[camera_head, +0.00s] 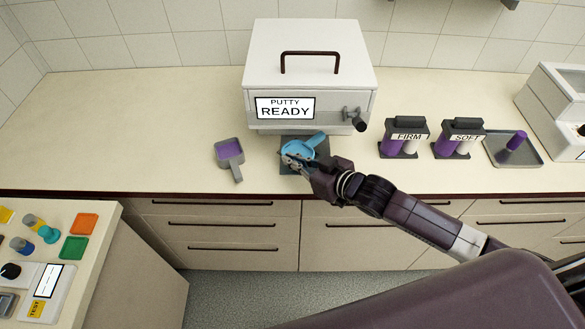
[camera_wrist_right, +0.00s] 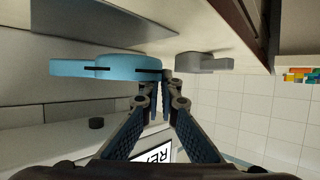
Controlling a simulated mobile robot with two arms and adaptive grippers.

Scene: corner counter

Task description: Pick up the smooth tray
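A blue tray with a short handle (camera_head: 316,139) is on a dark grey pad (camera_head: 287,168) in front of the white box. It also shows in the right wrist view (camera_wrist_right: 85,67), just left of my fingertips. My right gripper (camera_head: 289,159) reaches in from the right and covers part of it. In the right wrist view my right gripper (camera_wrist_right: 163,78) has its fingertips close together at the blue tray's edge and appears shut on it. A grey handled tray (camera_head: 237,172) with purple putty lies to the left. Which tray is smooth is unclear. My left gripper is out of view.
The white box (camera_head: 265,80) reads "PUTTY READY". To its right are the FIRM holder (camera_head: 405,125), the SOFT holder (camera_head: 460,124), and a flat grey tray (camera_head: 529,158) with a purple cylinder. The counter at left is clear. A side counter (camera_head: 98,245) holds small coloured items.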

